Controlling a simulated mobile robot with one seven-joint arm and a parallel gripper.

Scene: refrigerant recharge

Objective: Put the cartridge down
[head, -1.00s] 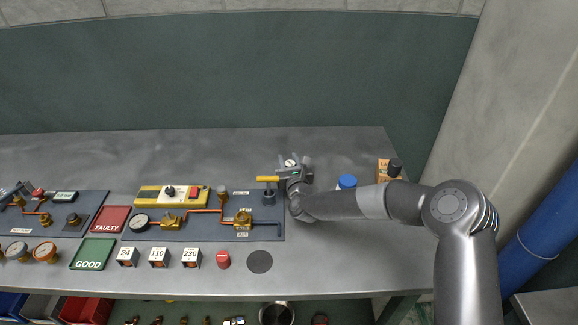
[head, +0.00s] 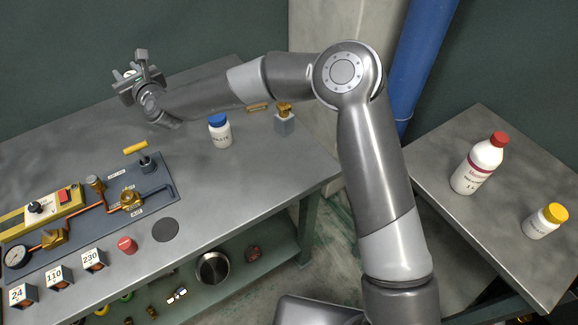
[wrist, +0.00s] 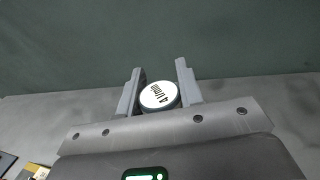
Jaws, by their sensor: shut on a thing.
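My gripper (head: 130,72) is held over the back part of the workbench, beyond the panel with the yellow-handled valve. In the wrist view, my gripper (wrist: 159,88) is shut on the cartridge (wrist: 160,95), which shows as a round white end face with dark lettering and a dark rim between the two grey fingers. The rest of the cartridge is hidden behind the gripper body. In the head view the cartridge is mostly hidden by the fingers.
The piping panel (head: 70,232) has a yellow-handled valve (head: 138,148). A dark round disc (head: 165,230) lies by the front edge. A blue-capped bottle (head: 220,132) and a grey block with a brass fitting (head: 284,122) stand under my arm. A side table (head: 480,225) holds two bottles.

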